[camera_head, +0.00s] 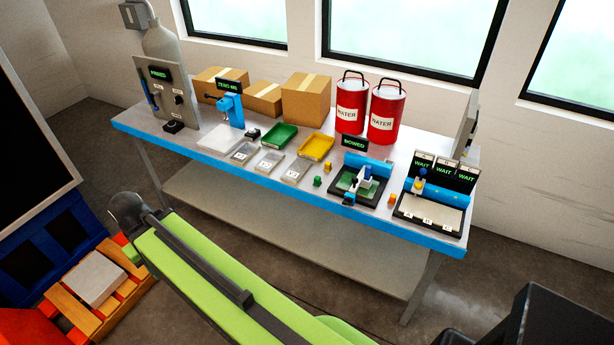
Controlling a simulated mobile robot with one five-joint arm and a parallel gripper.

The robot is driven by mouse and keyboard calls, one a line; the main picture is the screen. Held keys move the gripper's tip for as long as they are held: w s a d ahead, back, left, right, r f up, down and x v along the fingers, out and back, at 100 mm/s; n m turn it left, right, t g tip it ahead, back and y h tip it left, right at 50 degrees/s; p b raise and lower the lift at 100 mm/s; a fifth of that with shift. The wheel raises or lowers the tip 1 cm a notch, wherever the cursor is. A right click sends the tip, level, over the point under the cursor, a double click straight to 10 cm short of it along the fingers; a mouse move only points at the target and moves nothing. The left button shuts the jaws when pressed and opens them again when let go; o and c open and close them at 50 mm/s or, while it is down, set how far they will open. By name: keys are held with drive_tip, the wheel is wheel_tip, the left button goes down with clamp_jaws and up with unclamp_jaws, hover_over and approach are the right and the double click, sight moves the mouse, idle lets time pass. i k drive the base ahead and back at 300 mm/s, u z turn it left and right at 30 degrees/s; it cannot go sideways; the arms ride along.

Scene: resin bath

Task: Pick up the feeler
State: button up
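I cannot tell for certain which thing is the feeler; the small items on the bench are too small to make out. The first two stand near a dark fixture (345,183) under a sign reading "BOWED". A blue and yellow piece (420,187) stands at the right-hand station. My green arm crosses the lower middle of the view, well in front of the bench. My gripper's fingers do not show.
Cardboard boxes (306,98) and red water cans (382,112) stand behind. A gas-bottle panel (165,93) is at left. An orange pallet (75,305) sits on the floor at lower left.

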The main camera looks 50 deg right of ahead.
sight(368, 168)
drive_tip(key=u, duration=0.75)
drive_tip(key=k, duration=0.95)
drive_tip(key=z, duration=1.2)
drive_tip(key=i, duration=1.05)
drive_tip(key=u, duration=0.15)
